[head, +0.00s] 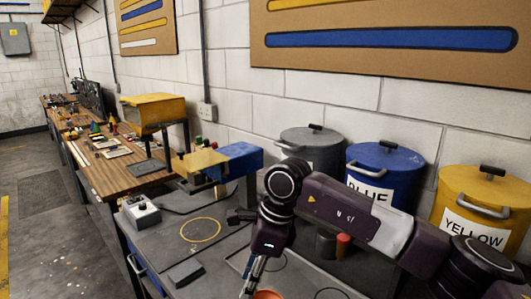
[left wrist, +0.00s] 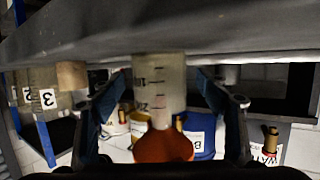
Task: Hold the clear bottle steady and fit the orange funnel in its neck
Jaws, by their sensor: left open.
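In the left wrist view, the clear bottle (left wrist: 158,75) with dark graduation marks stands against the grey bench top, which lies at the top of that picture. My left gripper (left wrist: 163,82) is open, with one finger on each side of the bottle. The orange funnel (left wrist: 163,147) is at the bottle's neck end, its narrow part toward the bottle. I cannot tell whether the spout is inside the neck. An orange rim (head: 267,295) shows at the bottom edge of the head view.
A blue bin (head: 384,160), a yellow bin (head: 483,198) and a grey bin (head: 309,146) stand along the wall. A yellow ring (head: 200,230) marks clear bench top. A small grey control box (head: 141,211) sits at the bench's left edge.

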